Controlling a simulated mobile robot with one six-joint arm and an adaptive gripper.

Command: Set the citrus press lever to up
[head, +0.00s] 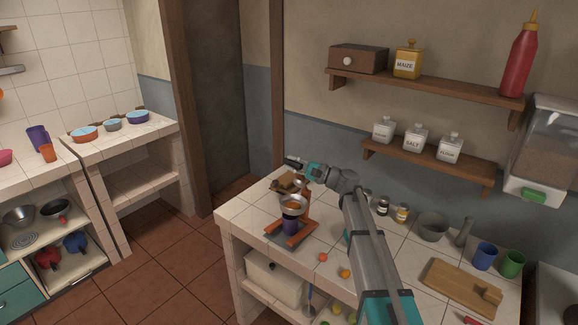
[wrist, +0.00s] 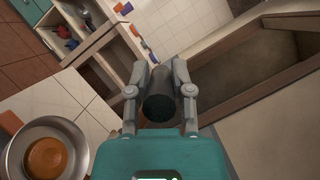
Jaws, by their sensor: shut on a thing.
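The citrus press (head: 300,236) stands on the tiled counter, with an orange-brown base and a metal bowl (head: 294,205). A purple cup (head: 290,225) sits under the bowl. In the wrist view the bowl (wrist: 15,160) shows at lower left with a round orange piece in it. My gripper (head: 298,163) is above and behind the bowl. In the wrist view my gripper (wrist: 160,88) is shut on a dark round grip, the lever handle (wrist: 159,106), seen nearly end-on. The lever's link to the press is mostly hidden, so its exact angle is hard to tell.
A red ball (head: 323,257) lies near the front edge. A low shelf (head: 430,163) with white bottles hangs behind.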

